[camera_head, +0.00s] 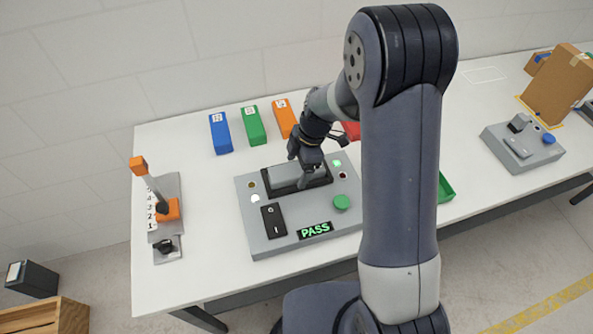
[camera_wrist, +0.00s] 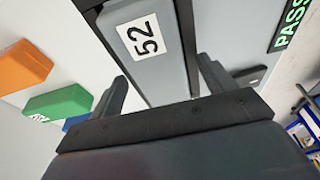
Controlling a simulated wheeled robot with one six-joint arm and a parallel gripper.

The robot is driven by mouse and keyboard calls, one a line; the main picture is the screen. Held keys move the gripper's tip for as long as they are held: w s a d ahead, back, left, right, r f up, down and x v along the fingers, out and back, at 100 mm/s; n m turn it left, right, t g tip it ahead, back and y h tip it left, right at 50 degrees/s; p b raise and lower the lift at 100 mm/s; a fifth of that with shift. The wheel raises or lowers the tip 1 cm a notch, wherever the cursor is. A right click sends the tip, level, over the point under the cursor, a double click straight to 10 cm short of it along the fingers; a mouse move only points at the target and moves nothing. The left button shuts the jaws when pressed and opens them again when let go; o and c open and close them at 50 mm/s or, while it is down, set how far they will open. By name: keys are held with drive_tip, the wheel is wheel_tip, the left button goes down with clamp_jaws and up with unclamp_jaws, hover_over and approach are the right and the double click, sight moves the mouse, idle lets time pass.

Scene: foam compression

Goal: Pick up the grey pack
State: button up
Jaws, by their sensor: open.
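The grey pack (camera_head: 284,178) lies flat in the dark-edged bay of the grey tester (camera_head: 256,224). In the wrist view the grey pack (camera_wrist: 158,62) carries a white label reading 52. My gripper (camera_head: 307,180) is over the bay at the pack's right part in the head view and hides some of it. In the wrist view my gripper (camera_wrist: 163,72) is open, with one finger on each side of the pack's near end. Whether the fingertips reach down beside the pack or touch it, I cannot tell. The tester's display (camera_head: 314,230) reads PASS in green.
Blue (camera_head: 220,133), green (camera_head: 254,126) and orange (camera_head: 284,118) blocks stand behind the tester. A lever stand (camera_head: 165,208) is at the left. A green tray (camera_head: 445,188) shows partly behind my arm. Another grey device (camera_head: 522,147) and a cardboard box (camera_head: 556,85) are at the right.

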drive_tip(key=c, duration=1.1)
